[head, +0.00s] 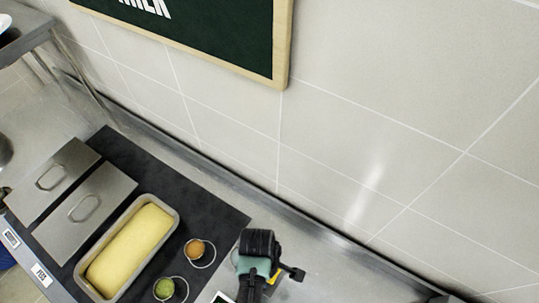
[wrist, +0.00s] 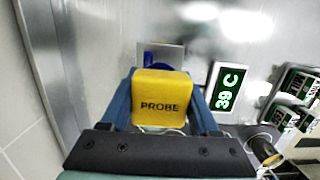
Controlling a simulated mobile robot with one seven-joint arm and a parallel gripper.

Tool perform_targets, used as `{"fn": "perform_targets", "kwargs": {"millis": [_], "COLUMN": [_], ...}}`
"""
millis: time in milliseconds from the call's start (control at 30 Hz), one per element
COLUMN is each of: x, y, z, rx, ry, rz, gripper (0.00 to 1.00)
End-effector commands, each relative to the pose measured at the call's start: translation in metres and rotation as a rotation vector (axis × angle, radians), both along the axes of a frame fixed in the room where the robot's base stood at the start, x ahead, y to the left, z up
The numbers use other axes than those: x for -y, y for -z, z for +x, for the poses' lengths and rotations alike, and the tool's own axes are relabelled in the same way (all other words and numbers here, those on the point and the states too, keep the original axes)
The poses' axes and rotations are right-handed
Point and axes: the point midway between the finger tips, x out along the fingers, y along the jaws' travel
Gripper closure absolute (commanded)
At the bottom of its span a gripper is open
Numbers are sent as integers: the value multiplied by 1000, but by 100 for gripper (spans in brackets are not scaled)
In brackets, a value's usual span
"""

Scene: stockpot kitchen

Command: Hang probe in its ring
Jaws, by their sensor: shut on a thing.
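The probe (wrist: 162,98) is a yellow block marked PROBE in the wrist view. My gripper (wrist: 160,84) is shut on it, with a blue finger on each side. Part of a blue thing (wrist: 163,57) on a pale plate shows just behind the probe; I cannot tell if it is the ring. In the head view my gripper (head: 268,276) is over the steel counter at the bottom, right of the dark mat. The probe's lower end is hidden, and no ring is clearly seen.
A display reading 39 C (wrist: 227,88) stands right of the probe, with several green displays further right. The dark mat (head: 226,217) holds a pan with a yellow block (head: 130,252), two steel lids, and orange (head: 195,250) and green (head: 164,289) cups. A tiled wall runs behind.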

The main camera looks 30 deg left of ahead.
Motion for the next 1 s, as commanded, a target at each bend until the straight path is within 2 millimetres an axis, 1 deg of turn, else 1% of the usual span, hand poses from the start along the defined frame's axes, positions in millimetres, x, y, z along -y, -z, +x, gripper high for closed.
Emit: {"fn": "perform_targets", "kwargs": {"millis": [567,933,967,1000], "x": [0,0,0,0], "y": [25,26,26,26], "z": [0,0,0,0], "rx": [0,0,0,0], "ry": [0,0,0,0], "rz": [0,0,0,0], "gripper": [95,95,35,27]}}
